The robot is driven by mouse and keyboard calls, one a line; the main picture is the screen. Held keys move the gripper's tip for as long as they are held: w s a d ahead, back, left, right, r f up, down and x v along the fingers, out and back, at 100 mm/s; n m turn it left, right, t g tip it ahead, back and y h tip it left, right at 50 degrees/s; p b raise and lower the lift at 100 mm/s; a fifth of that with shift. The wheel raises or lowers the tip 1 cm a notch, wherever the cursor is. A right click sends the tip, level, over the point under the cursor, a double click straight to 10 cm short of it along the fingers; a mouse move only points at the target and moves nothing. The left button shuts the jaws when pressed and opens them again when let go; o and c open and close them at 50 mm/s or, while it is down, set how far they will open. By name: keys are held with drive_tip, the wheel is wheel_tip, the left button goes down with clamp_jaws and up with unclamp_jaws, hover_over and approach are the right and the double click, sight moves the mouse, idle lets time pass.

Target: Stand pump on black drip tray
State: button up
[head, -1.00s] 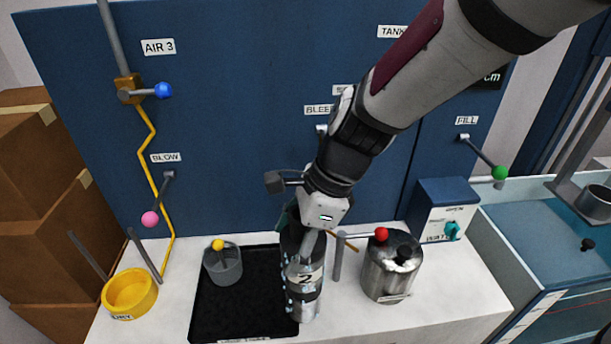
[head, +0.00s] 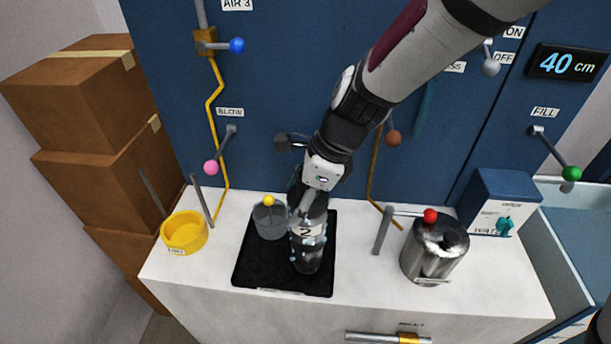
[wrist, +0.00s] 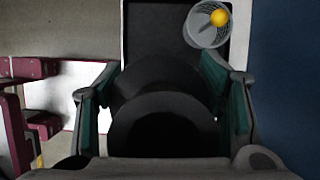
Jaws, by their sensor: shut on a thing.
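The pump (head: 308,248) is a dark, clear-walled cylinder with a white label "2" and bluish droplets on it. My gripper (head: 312,198) is shut on its upper part from above. In the wrist view, the teal-padded fingers of my gripper (wrist: 163,98) lie on both sides of the pump's round dark top (wrist: 165,130). The black drip tray (head: 262,272) lies flat on the white counter. The pump looks nearly upright over the tray's right half; I cannot tell whether its base touches the tray.
A grey cup (head: 270,223) with a yellow ball (head: 269,201) stands at the tray's back left, close to the pump. A yellow bowl (head: 184,232) is farther left. A steel pot (head: 434,250) and red-knobbed lever (head: 430,215) are to the right. Counter between tray and pot is mostly clear.

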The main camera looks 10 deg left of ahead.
drive_tip(key=shift+w+f, duration=0.1)
drive_tip(key=shift+f, duration=0.6)
drive_tip(key=o, duration=2)
drive_tip(key=shift+f, duration=0.2)
drive_tip(key=shift+r, duration=0.1)
drive_tip(key=v, duration=1.2)
drive_tip(key=shift+d, duration=0.1)
drive_tip(key=s+d+r+n+t+h, duration=0.1)
drive_tip(key=s+d+r+n+t, duration=0.1)
drive_tip(key=s+d+n, duration=0.2)
drive_tip(key=s+d+r+n+t+h, duration=0.1)
drive_tip(key=s+d+n, duration=0.4)
drive_tip(key=d, duration=0.6)
drive_tip(key=s+d+r+n+t+h, duration=0.2)
drive_tip(key=s+d+r+n, duration=0.2)
drive_tip(key=d+n, duration=0.4)
drive_tip(key=shift+s+r+t, duration=0.2)
drive_tip(key=shift+r+t, duration=0.1)
drive_tip(key=shift+r, duration=0.45)
